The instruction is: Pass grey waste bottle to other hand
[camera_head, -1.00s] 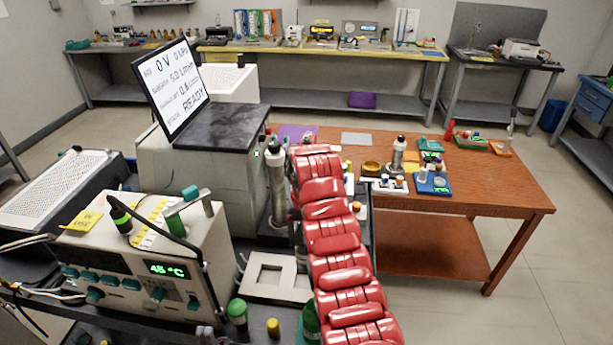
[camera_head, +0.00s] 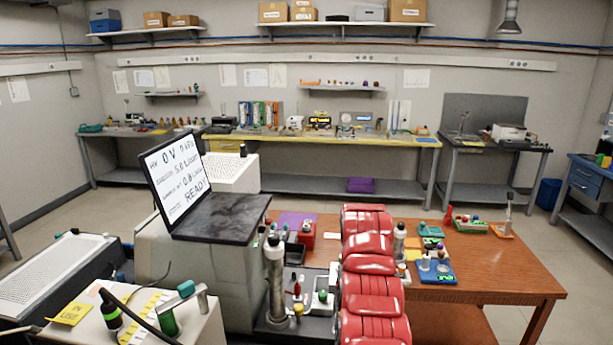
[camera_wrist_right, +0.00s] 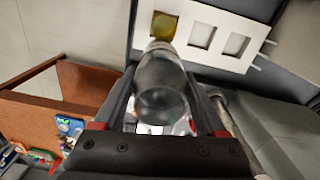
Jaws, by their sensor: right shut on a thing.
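In the right wrist view a grey, see-through bottle (camera_wrist_right: 160,85) sits between the two dark fingers of my right gripper (camera_wrist_right: 157,110), which is shut on it. The bottle's far end points toward a white frame with square openings (camera_wrist_right: 205,35). My left gripper is in neither view.
A dark-topped cabinet with a tilted display (camera_head: 178,178) stands left of my arm. A metal cylinder (camera_head: 275,280) stands close to the arm's left side. The brown table (camera_head: 500,265) on the right holds small racks, including a blue tray (camera_head: 437,272). Clear floor lies beyond.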

